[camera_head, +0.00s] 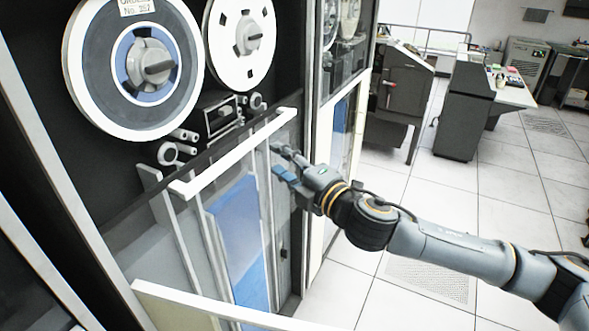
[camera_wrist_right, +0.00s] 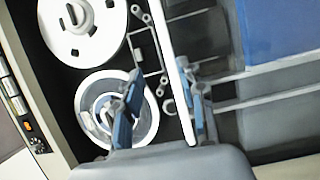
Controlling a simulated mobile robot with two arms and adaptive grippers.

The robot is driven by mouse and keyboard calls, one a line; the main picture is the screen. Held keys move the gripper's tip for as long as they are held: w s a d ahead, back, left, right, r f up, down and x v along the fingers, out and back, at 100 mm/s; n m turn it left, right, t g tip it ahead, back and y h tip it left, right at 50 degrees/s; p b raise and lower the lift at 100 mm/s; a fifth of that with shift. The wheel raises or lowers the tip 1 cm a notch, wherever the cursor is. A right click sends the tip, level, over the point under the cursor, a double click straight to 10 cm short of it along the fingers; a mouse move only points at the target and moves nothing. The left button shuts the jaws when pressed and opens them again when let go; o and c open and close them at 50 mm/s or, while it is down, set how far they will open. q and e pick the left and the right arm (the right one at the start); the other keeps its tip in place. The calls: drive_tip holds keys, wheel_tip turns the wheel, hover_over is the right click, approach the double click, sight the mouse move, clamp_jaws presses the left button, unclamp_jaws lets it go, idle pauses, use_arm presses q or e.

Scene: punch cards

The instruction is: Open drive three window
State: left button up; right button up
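A tape drive stands at the left in the head view, with a glass window (camera_head: 150,225) that has a white top rail (camera_head: 235,152). The rail sits below the tape reels, and the reel area above it is uncovered. My right gripper (camera_head: 281,163) is at the right end of the rail. In the right wrist view my right gripper (camera_wrist_right: 163,100) has its fingers spread, and the white rail (camera_wrist_right: 176,75) runs between them, close to the right finger. Whether that finger touches it I cannot tell. No drive number is readable. My left gripper is not in view.
A large reel (camera_head: 135,65) and a second reel (camera_head: 240,40) are mounted above the window. Another drive cabinet (camera_head: 340,130) adjoins on the right. A grey machine (camera_head: 400,90) and a desk (camera_head: 470,105) stand farther back. The tiled floor (camera_head: 430,200) between is clear.

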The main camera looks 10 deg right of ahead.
drive_tip(key=shift+v, duration=1.85)
